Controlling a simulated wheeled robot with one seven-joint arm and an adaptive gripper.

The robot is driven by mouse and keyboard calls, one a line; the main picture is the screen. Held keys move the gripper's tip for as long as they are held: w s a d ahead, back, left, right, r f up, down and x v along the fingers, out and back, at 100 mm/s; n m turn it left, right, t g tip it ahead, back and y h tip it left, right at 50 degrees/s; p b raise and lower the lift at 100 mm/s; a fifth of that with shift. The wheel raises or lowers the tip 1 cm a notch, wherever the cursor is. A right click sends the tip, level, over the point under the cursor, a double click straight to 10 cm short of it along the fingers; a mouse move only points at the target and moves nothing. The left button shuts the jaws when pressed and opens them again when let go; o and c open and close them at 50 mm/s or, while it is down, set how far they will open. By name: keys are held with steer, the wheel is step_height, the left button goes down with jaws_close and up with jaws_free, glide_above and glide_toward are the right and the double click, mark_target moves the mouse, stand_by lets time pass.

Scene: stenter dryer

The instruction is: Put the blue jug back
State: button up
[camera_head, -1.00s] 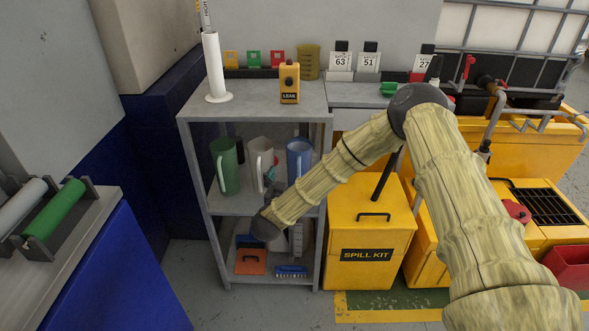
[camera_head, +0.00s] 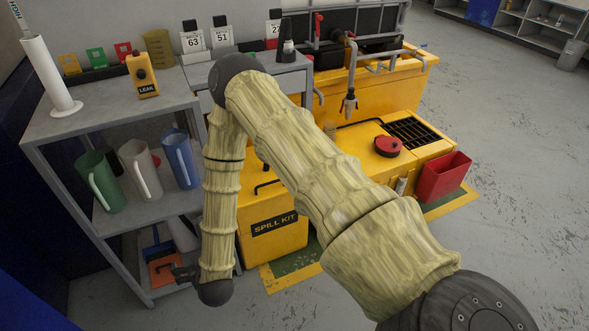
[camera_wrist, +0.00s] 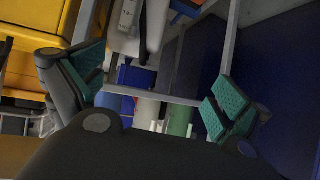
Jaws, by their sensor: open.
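The blue jug (camera_head: 181,160) stands upright on the middle shelf of a grey rack (camera_head: 75,123), at the right end of a row. A white jug (camera_head: 140,170) and a green jug (camera_head: 100,182) stand to its left. In the wrist view, the blue jug (camera_wrist: 113,104) is partly hidden behind the gripper and lies beyond a rack bar. My gripper (camera_wrist: 157,92) is open, with its teal-padded fingers wide apart and nothing between them.
A yellow spill kit box (camera_head: 285,240) stands right of the rack, close to my arm. A red bin (camera_head: 443,177) and yellow units stand farther right. An orange item (camera_head: 163,270) lies on the lower shelf. Grey floor (camera_head: 520,200) at the right is clear.

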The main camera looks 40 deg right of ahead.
steer(key=s+d+f+n+g+y, duration=0.1)
steer(key=s+d+f+g, duration=0.2)
steer(key=s, duration=0.6)
steer(key=s+d+f+g, duration=0.1)
steer(key=s+f+g, duration=0.25)
steer(key=s, duration=0.65)
steer(key=s+d+g, duration=0.2)
steer(key=s+d, duration=0.1)
steer(key=s, duration=0.5)
steer(key=s+d+g, duration=0.2)
steer(key=s+d, duration=0.1)
steer(key=s, duration=0.5)
steer(key=shift+s+d+f+g, duration=0.15)
steer(key=shift+s+g, duration=0.05)
steer(key=shift+g, duration=0.15)
